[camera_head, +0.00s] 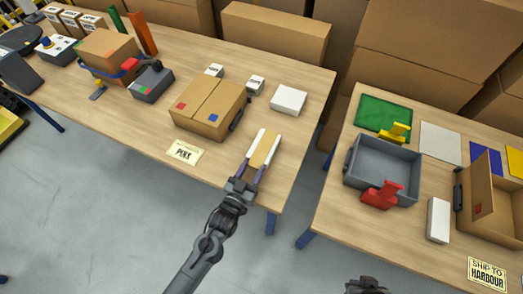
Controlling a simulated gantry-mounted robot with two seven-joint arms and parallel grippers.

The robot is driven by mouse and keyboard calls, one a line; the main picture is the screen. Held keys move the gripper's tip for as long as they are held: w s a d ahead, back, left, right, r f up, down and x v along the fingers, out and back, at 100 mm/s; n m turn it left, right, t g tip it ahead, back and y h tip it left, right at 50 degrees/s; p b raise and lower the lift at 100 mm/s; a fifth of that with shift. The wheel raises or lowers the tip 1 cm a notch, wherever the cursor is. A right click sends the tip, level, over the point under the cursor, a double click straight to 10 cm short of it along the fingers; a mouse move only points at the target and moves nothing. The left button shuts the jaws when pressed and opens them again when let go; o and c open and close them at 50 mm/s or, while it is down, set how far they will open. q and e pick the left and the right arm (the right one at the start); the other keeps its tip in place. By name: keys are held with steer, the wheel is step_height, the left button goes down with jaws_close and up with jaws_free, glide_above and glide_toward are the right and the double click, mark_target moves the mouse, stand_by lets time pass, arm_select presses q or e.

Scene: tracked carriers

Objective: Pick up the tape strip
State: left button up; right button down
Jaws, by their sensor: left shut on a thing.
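The tan tape strip (261,153) is near the front right of the left table, in front of the cardboard box.
A closed cardboard box (208,107), a white box (288,100) and a label card (185,151) are close by on the left table. A gap separates it from the right table, which holds a grey tray (352,182) and an open carton (464,219).

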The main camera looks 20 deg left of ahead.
arm_select(q)
steer(key=shift+r, duration=0.5)
step_height(320, 180, up, 4)
steer(key=shift+f+p, duration=0.2)
steer(key=shift+p, duration=0.5)
steer(key=s+d+r+p, duration=0.2)
steer(key=s+d+r, duration=0.1)
steer(key=s+r, duration=0.55)
steer(key=w+a+r+n+y, duration=0.15)
steer(key=w+a+r, duration=0.3)
steer(key=a, duration=0.45)
step_height(320, 180, up, 21)
steer(key=s+p, duration=0.1)
steer(key=p, duration=3)
steer(key=shift+s+y+p, duration=0.3)
steer(key=shift+s+y, duration=0.05)
steer(key=shift+s, duration=0.05)
